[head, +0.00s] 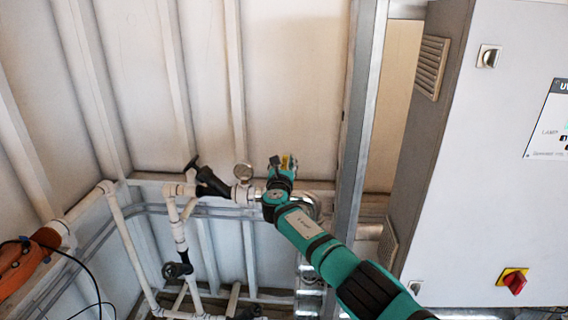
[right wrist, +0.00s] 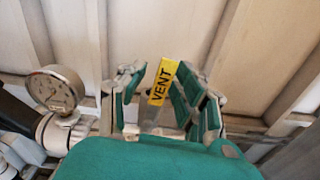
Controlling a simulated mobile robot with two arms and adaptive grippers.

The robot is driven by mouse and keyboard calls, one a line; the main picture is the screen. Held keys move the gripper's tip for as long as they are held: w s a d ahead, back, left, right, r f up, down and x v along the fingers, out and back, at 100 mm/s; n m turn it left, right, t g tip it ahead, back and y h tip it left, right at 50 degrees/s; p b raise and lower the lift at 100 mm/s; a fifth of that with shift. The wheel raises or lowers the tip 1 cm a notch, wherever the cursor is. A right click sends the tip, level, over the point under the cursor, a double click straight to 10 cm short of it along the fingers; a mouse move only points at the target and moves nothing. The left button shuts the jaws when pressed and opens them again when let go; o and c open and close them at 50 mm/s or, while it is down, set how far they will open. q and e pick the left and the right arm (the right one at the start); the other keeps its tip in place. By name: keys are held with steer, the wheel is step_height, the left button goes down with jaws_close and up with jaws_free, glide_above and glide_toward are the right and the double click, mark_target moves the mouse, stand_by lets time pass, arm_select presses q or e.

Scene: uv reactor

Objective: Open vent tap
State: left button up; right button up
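The vent tap shows in the right wrist view as a yellow tag (right wrist: 161,82) marked VENT, with a greyish stem or lever (right wrist: 151,116) below it. In the head view only a small yellow patch (head: 286,161) of it shows at my gripper. My right gripper (head: 283,163) is at the pipework in the middle of the head view. In the right wrist view my right gripper (right wrist: 160,95) has its teal fingers apart, on either side of the tag. Contact with the tap cannot be made out. The tap's base is hidden behind the gripper's body. My left gripper is not in view.
A round pressure gauge (head: 243,171) stands just left of my right gripper, also in the wrist view (right wrist: 55,90). A black-handled valve (head: 210,182) sits further left on white pipes. A metal post (head: 358,110) and a grey cabinet (head: 470,170) stand to the right.

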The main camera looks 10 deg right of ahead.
steer(key=shift+w+d, duration=0.15)
steer(key=shift+w, duration=0.05)
steer(key=v, duration=1.2)
steer(key=shift+s, duration=0.1)
